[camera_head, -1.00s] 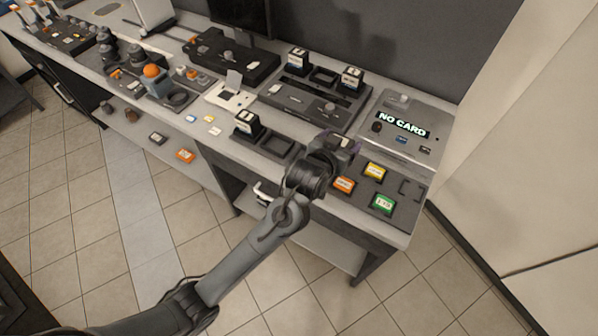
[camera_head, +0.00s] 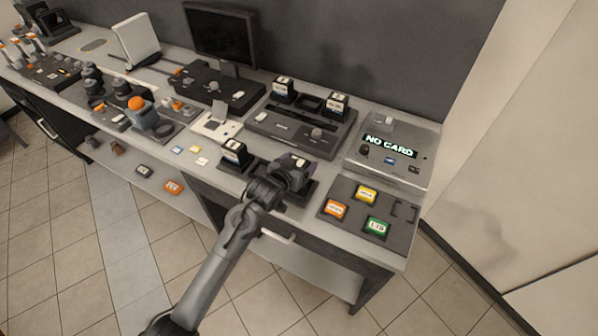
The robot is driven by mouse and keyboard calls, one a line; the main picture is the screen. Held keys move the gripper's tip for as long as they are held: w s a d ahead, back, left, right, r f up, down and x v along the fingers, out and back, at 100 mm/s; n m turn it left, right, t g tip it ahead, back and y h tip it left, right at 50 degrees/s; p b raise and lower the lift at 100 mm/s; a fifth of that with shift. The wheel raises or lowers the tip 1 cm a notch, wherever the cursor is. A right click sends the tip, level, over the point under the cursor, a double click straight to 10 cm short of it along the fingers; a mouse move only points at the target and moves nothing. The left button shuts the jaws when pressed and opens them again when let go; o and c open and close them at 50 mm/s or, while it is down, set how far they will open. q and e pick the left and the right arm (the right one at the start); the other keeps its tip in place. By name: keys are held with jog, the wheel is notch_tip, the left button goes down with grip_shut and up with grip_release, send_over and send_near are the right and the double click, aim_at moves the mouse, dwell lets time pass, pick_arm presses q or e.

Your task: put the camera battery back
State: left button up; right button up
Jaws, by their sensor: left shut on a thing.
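My left gripper (camera_head: 294,172) is shut on a small dark block with a pale spot on top, which looks like the camera battery (camera_head: 301,162). The fingers and wrist hide most of it. The gripper is over the right part of a low two-bay holder (camera_head: 313,187) at the table's front edge. I cannot tell whether the battery touches the holder. A dark battery with a white label (camera_head: 234,151) stands upright in the holder's left bay. Behind, a wide dark charger (camera_head: 290,127) holds two similar upright batteries (camera_head: 284,88) (camera_head: 336,104). My right gripper is not in view.
To the right, a grey mat (camera_head: 345,190) carries orange, yellow and green tiles and an empty bracket mark. Behind it is a panel (camera_head: 419,165) reading "NO CARD". A white card stand (camera_head: 213,126) and a knobbed console lie left. A drawer handle (camera_head: 277,236) sits below the front edge.

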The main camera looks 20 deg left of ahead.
pick_arm(q)
jog(key=shift+f+b, duration=0.3)
jog(key=shift+f, duration=1.55)
jog(key=shift+f, duration=0.2)
jog(key=o, duration=1.6)
